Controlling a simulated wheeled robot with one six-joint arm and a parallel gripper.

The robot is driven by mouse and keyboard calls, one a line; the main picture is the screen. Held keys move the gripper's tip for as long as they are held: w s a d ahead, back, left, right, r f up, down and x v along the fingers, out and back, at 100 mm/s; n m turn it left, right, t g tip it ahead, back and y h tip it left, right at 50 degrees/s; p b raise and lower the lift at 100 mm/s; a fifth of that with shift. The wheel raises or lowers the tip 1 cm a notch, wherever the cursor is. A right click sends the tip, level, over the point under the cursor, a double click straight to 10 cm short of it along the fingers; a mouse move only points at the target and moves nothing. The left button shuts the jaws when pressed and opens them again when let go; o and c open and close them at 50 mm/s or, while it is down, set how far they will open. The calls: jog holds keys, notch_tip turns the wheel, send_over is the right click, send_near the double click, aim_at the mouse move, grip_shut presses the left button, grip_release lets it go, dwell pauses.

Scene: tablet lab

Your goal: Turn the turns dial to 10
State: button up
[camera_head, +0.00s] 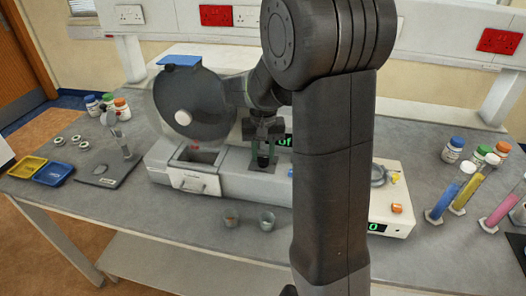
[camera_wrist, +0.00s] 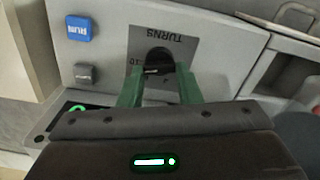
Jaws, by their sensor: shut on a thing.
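The black turns dial (camera_wrist: 159,58) sits on a dark grey plate marked TURNS, upside down in the wrist view. My gripper (camera_wrist: 158,76) has its two green fingers on either side of the dial, shut on it. In the head view my gripper (camera_head: 264,148) points down onto the dial (camera_head: 263,162) on the grey drum machine (camera_head: 235,185). A green-lit display (camera_head: 285,141) beside it is partly hidden by my arm. The dial's scale is mostly covered, and its setting cannot be read.
A blue RUN button (camera_wrist: 79,28) and a grey button (camera_wrist: 85,72) are beside the dial. The round drum (camera_head: 198,125) and an open-topped drawer (camera_head: 195,179) are to its left. Two small cups (camera_head: 266,222) stand in front. A cream device (camera_head: 393,218) is right of my arm.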

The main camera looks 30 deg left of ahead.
dwell(0.4)
jog(key=o, duration=1)
jog(key=shift+r, duration=0.1)
notch_tip(320, 180, up, 14)
jog(key=shift+f+b, duration=0.2)
jog(key=shift+b, duration=0.25)
notch_tip(320, 180, down, 14)
jog(key=shift+r+p, duration=0.1)
jog(key=shift+p, duration=0.35)
